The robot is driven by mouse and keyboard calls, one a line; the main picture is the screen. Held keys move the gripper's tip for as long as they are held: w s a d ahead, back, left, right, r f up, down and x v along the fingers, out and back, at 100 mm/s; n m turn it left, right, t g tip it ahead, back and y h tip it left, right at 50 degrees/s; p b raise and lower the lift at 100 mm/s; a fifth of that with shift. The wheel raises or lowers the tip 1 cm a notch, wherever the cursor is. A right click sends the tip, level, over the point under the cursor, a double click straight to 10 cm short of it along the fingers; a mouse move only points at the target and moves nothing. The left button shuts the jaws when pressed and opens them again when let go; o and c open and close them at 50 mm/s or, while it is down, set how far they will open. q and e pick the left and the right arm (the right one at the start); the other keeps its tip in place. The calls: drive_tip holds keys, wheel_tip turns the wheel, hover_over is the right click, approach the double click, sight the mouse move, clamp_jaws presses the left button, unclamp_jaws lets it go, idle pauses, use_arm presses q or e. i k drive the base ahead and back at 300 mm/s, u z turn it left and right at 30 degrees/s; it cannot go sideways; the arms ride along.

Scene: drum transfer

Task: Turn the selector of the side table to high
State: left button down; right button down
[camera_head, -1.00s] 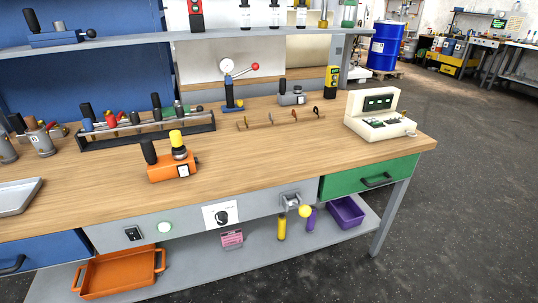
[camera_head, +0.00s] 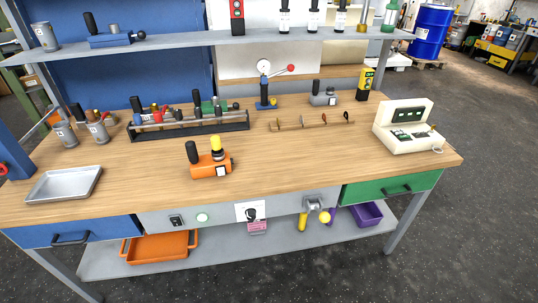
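The selector (camera_head: 251,214) is a small black knob on a white plate, set in the grey front panel of the wooden-topped table (camera_head: 330,165). The knob is small here and I cannot read its marks or tell its setting. Neither of my grippers is in view.
A blue drawer (camera_head: 70,232) and a green drawer (camera_head: 390,188) flank the panel. An orange tray (camera_head: 160,246) sits on the lower shelf. The tabletop bears an orange device (camera_head: 210,168), a metal tray (camera_head: 64,184) and a cream console (camera_head: 405,128). Dark floor lies in front.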

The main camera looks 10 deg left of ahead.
sight(248, 211)
drive_tip(key=k, duration=0.5)
drive_tip(key=z, duration=2.05)
drive_tip(key=i, duration=1.15)
drive_tip(key=u, duration=2.05)
